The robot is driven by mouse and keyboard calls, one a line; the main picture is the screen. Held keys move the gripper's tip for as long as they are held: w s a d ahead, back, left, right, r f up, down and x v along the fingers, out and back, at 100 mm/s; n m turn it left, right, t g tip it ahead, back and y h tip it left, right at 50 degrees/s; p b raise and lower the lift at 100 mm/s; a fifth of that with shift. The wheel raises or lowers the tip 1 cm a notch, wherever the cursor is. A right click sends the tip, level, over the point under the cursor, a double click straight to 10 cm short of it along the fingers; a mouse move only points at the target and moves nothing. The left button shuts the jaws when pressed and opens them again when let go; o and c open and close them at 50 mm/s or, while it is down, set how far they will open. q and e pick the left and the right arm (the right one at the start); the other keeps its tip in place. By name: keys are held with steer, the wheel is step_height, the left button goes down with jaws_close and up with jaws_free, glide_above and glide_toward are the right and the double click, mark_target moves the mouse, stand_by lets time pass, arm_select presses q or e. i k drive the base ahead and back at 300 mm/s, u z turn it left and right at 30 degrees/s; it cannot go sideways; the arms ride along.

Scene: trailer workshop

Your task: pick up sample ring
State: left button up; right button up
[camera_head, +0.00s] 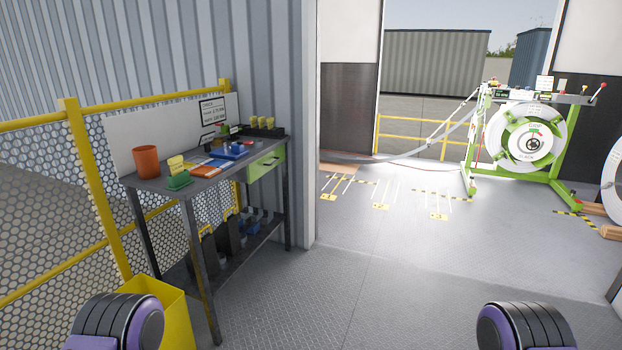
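I cannot make out a sample ring for certain; the small items on the workbench (203,180) are too small to tell. The bench is dark grey and stands left of centre against the yellow railing. A blue tray or block (230,152) with small parts on it lies near the bench's middle. Neither of my grippers is in view; only rounded purple and black parts of my arms show at the bottom left and bottom right.
The bench also holds an orange cup (146,161), a green block (178,181) and a black rack (262,132) with yellow tops. A green-framed reel stand (527,140) is far right. The middle floor is clear.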

mark_target(257, 144)
steer(key=i, duration=2.35)
steer(key=u, duration=0.05)
